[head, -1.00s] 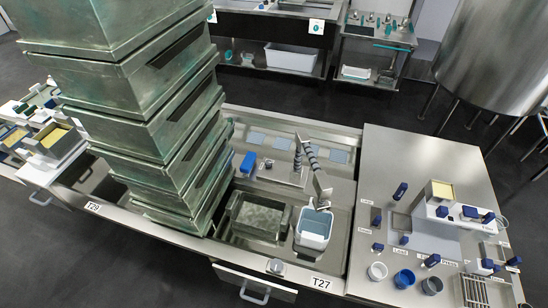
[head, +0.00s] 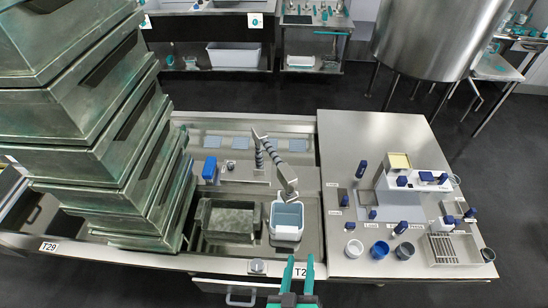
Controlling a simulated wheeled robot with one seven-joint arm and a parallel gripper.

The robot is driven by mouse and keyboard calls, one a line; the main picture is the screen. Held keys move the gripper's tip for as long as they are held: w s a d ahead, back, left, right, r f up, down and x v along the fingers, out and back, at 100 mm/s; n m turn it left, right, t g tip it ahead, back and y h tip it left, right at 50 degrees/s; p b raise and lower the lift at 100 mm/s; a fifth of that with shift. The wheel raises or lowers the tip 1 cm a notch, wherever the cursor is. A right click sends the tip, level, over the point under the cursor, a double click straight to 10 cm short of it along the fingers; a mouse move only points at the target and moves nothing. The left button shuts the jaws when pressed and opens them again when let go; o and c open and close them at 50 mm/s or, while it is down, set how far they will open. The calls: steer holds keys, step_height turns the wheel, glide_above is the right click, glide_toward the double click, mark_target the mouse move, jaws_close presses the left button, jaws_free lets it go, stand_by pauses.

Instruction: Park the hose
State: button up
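The hose (head: 271,157) is a dark, ribbed line standing at the back of the sink. It has a grey metal arm at its top and a grey metal nozzle (head: 288,185) at its lower right end. The nozzle hangs over a light blue-grey tub (head: 287,218) in the sink. I cannot tell whether it touches the tub. My gripper (head: 300,260) shows at the bottom edge, with two teal fingers apart and nothing between them. It is in front of the sink's front edge, well short of the hose.
A tall stack of greenish metal bins (head: 95,130) fills the left side. A metal basin (head: 229,220) sits left of the tub, with a blue object (head: 209,168) behind it. The steel worktop (head: 335,125) on the right carries labelled tools, cups and a rack (head: 452,249).

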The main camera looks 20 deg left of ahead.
steer(key=w+a+r+n+y, duration=0.35)
steer(key=w+a+n, duration=0.2)
steer(key=w, duration=0.65)
steer(key=n+g+y, duration=0.1)
steer(key=n+y, duration=0.1)
steer(key=n, duration=0.3)
glide_toward(276, 163)
steer(key=x, duration=1.2)
steer(key=shift+w+a+f, duration=0.1)
steer(key=shift+w+a, duration=0.05)
steer(key=shift+w, duration=0.15)
jaws_close()
